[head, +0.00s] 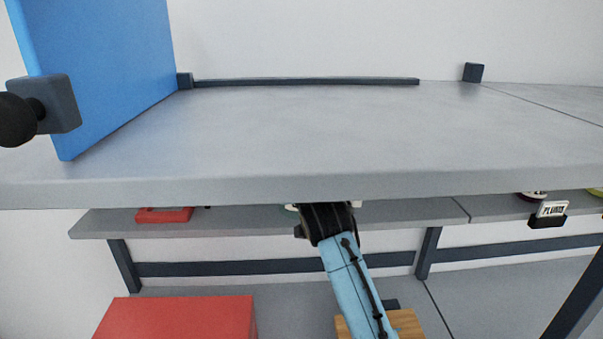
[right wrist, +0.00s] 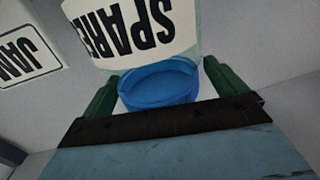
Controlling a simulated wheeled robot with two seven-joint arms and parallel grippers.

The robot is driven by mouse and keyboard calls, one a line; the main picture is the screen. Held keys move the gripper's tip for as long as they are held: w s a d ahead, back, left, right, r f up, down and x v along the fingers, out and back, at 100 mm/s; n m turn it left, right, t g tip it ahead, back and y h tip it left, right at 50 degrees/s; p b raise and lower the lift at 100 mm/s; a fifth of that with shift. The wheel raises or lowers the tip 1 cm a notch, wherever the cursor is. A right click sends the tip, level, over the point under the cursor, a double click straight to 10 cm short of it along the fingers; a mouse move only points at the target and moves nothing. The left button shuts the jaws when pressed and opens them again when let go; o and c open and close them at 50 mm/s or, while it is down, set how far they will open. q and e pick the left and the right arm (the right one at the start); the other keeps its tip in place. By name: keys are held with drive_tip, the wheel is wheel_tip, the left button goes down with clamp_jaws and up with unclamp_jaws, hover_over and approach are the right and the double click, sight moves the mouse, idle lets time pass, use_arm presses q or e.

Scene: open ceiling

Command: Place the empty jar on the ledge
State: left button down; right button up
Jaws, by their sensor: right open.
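A jar with a blue lid (right wrist: 158,84) and a white label (right wrist: 145,32) reading "SPARE" upside down fills the middle of the right wrist view. Whether it is empty cannot be told. My right gripper (right wrist: 163,73) is open, with its green fingers on either side of the lid. In the head view my right arm (head: 350,285) reaches up to the lower shelf, and its fingers are hidden by the upper board's front edge. Which surface is the ledge is unclear; the grey upper board (head: 300,140) is wide and bare. My left gripper is not in view.
A blue panel (head: 105,60) with a grey block and black knob stands on the upper board at left. A dark strip (head: 300,81) runs along its back. The lower shelf (head: 240,222) holds a red item (head: 164,215). A "JAN…" label (right wrist: 28,55) shows beside the jar.

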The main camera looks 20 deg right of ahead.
drive_tip(key=shift+s, duration=0.3)
drive_tip(key=s+a+b, duration=0.1)
drive_tip(key=s, duration=1)
drive_tip(key=shift+s+a+b, duration=0.15)
drive_tip(key=shift+s+b, duration=0.05)
drive_tip(key=shift+b, duration=0.15)
